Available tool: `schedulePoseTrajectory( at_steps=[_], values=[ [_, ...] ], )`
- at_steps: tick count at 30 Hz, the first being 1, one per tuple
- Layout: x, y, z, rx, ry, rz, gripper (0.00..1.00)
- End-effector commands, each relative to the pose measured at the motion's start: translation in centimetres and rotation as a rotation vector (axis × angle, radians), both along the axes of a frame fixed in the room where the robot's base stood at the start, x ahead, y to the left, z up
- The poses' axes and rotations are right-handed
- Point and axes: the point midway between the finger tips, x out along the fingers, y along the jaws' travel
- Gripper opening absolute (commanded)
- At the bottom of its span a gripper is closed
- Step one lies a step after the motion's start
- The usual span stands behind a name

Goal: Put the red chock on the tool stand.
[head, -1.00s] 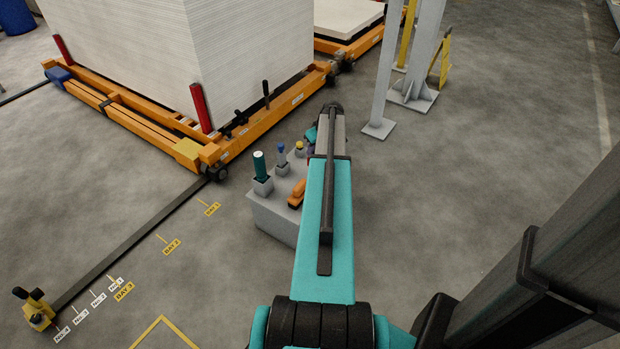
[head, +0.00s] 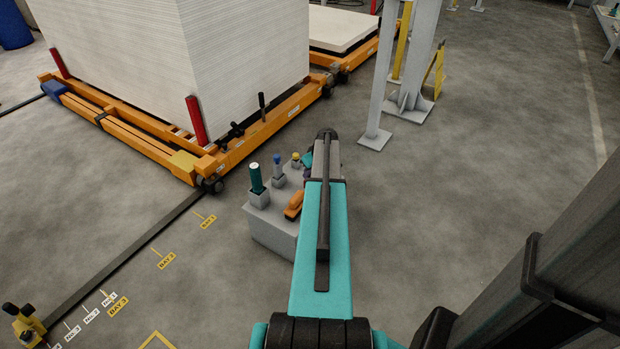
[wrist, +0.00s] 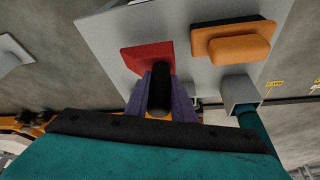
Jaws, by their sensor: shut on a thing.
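The red chock (wrist: 143,60) shows in the wrist view against the grey top of the tool stand (wrist: 105,45). A black round handle (wrist: 160,85) stands out from it toward my camera. My gripper (wrist: 161,93) has its purple fingers on both sides of this handle and is shut on it. I cannot tell whether the chock's underside touches the stand. In the head view the tool stand (head: 272,232) is a grey box on the floor. My arm hides the chock and most of my gripper there.
On the stand, an orange block (head: 294,204) lies beside the chock; it also shows in the wrist view (wrist: 232,42). A green cylinder (head: 256,178), a blue-topped tool (head: 277,160) and a yellow-topped one (head: 296,156) stand in holders.

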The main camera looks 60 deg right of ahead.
Motion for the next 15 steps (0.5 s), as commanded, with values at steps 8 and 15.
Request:
schedulePoseTrajectory(
  at_steps=[8,15],
  values=[
    [0.1,0.0,-2.9,-0.001,-0.001,0.001,0.00],
    [0.1,0.0,-2.9,-0.001,-0.001,0.001,0.00]
  ],
)
